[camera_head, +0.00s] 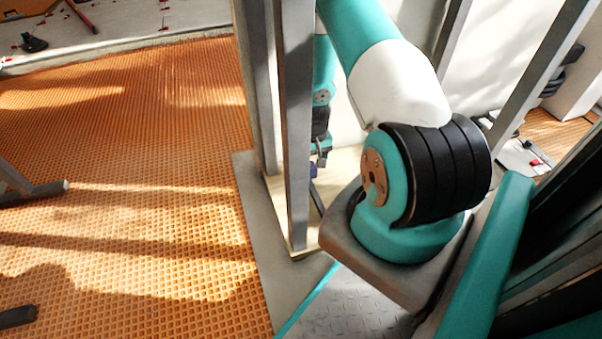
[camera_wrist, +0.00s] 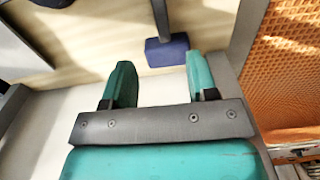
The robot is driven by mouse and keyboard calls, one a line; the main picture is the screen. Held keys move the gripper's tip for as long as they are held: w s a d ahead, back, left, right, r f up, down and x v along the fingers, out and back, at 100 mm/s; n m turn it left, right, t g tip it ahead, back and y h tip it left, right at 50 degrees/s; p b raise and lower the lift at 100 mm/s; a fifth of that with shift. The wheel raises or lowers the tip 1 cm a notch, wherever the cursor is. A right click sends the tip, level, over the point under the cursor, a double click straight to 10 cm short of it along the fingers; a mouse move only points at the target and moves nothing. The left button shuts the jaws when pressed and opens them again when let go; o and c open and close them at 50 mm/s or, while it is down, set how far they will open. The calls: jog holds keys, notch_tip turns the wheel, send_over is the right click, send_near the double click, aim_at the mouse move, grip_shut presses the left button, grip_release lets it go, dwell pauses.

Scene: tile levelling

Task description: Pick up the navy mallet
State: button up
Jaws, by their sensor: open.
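The navy mallet's block-shaped head (camera_wrist: 167,52) lies on a pale wooden surface (camera_wrist: 100,40) in the wrist view. Its grey handle (camera_wrist: 162,17) runs up out of the top of the picture. My gripper (camera_wrist: 160,66) has its two teal fingers spread apart with nothing between them. The head shows just beyond the fingertips, between their lines and closer to the right finger. In the head view my gripper (camera_head: 319,158) is small and partly hidden behind a grey post, above the pale board. The mallet cannot be made out clearly there.
Grey upright posts (camera_head: 296,120) stand close around my arm. Orange waffle-textured matting (camera_head: 120,180) covers the floor at left. A dark blue item (camera_wrist: 53,3) is cut off at the wrist view's top left. Tools lie on a pale slab (camera_head: 130,22) at the back left.

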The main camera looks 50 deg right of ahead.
jog(key=b, duration=0.4)
send_near(311, 184)
jog(key=f, duration=0.5)
jog(key=shift+s+a+f, duration=0.2)
jog(key=shift+s+a, duration=0.05)
jog(key=shift+s, duration=0.15)
jog(key=f+b, duration=0.5)
jog(key=shift+w+d+f, duration=0.2)
jog(key=shift+w, duration=0.1)
jog(key=shift+r, duration=0.1)
grip_shut()
